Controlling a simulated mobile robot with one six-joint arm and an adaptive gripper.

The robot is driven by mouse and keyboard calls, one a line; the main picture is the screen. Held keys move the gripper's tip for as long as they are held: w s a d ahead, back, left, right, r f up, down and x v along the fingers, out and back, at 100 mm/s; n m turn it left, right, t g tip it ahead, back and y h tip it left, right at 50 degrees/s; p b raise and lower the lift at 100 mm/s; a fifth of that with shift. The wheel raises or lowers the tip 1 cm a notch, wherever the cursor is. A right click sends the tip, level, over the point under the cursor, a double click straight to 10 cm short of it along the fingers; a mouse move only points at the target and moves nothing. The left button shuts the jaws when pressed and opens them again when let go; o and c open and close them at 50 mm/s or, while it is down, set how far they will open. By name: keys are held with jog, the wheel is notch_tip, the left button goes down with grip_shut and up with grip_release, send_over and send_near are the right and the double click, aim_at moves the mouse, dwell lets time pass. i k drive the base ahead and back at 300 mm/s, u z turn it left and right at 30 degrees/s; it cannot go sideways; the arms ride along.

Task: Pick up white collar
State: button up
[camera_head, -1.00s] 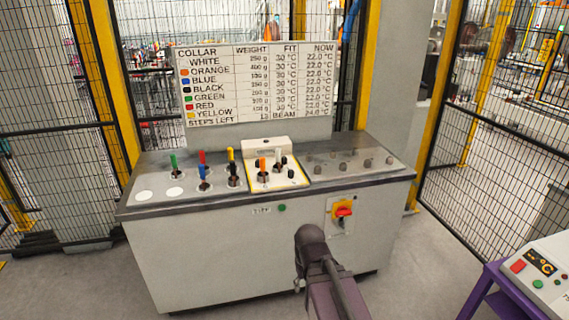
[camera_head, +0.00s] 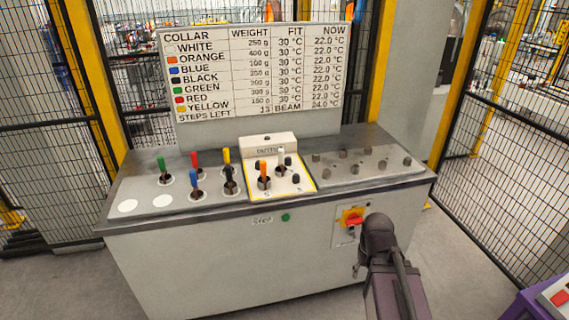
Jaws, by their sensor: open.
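A small white-topped upright piece (camera_head: 281,157), which looks like the white collar, stands on a dark base. It is on the white, yellow-edged plate (camera_head: 302,181) in the middle of the console top. An orange-topped piece (camera_head: 263,168) stands just left of it on the same plate. My arm comes up from the bottom edge at the lower right, in front of the console. The fingers of my gripper do not show. Nothing of my arm touches the white piece.
Green (camera_head: 162,163), red, blue, yellow and black pieces stand on the left of the console (camera_head: 240,245). Two white discs there are empty. Several grey knobs (camera_head: 343,155) are at the right. A sign (camera_head: 255,70) stands behind. A red-yellow switch (camera_head: 352,219) is on the front. Mesh fences flank the console.

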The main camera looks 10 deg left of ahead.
aim_at(281, 162)
jog(key=u, duration=0.15)
jog(key=i, duration=1)
jog(key=u, duration=0.5)
